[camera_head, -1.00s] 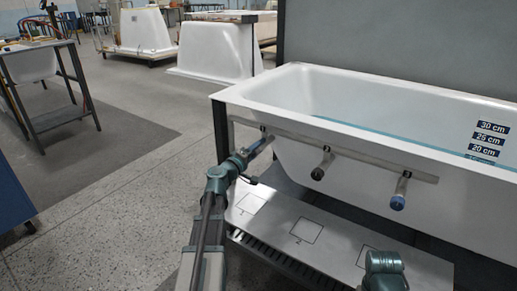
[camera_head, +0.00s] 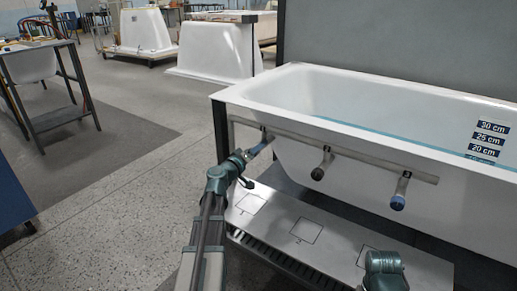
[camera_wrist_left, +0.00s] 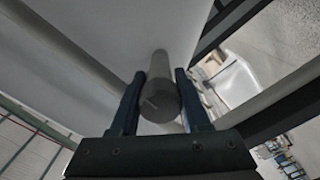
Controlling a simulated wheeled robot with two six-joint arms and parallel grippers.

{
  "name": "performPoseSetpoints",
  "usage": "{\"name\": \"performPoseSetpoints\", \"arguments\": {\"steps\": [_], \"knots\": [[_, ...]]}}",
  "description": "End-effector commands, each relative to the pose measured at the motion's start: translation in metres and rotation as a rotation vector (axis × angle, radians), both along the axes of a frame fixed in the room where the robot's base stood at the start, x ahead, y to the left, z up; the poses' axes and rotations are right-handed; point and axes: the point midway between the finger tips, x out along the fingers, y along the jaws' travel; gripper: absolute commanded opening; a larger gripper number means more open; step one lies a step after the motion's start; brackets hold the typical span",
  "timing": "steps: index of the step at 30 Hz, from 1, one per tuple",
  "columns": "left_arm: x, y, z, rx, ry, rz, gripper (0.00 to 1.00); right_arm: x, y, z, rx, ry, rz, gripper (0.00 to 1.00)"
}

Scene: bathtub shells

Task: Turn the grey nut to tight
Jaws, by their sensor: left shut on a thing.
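The grey nut (camera_wrist_left: 160,98) shows in the left wrist view as a dark grey round cap with a thin pale mark on its face. It is on the end of a pipe stub that runs back toward the tub. My left gripper (camera_wrist_left: 158,76) is shut on it, one finger on each side. In the head view my left gripper (camera_head: 260,147) is at the leftmost stub on the rail, and its fingers hide the nut there.
A black-capped stub (camera_head: 318,173) and a blue-capped stub (camera_head: 398,201) stick out from the metal rail (camera_head: 345,152) along the white bathtub (camera_head: 300,95). A pale shelf with square outlines (camera_head: 285,222) lies below.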

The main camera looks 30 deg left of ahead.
Motion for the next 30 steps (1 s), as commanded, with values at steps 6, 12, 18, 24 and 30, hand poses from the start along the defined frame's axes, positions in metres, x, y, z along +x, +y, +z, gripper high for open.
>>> {"name": "performPoseSetpoints", "arguments": {"steps": [6, 12, 18, 24, 30], "knots": [[-0.001, -0.001, -0.001, 0.004, 0.002, -0.002, 0.0, 0.0, 0.0, 0.0, 0.0, 0.0, 0.0, 0.5], [-0.001, -0.001, -0.001, 0.002, 0.001, -0.002, 0.73, 0.0, 0.0, 0.0, 0.0, 0.0, 0.0, 0.5], [-0.001, -0.001, 0.0, 0.001, 0.001, -0.001, 0.76, 0.0, 0.0, 0.0, 0.0, 0.0, 0.0, 0.5], [-0.008, 0.0, 0.0, 0.0, 0.001, 0.001, 0.76, 0.0, 0.0, 0.0, 0.0, 0.0, 0.0, 0.5], [-0.045, 0.002, 0.0, 0.0, 0.0, 0.003, 0.76, 0.0, 0.0, 0.0, 0.0, 0.0, 0.0, 0.5]]}}
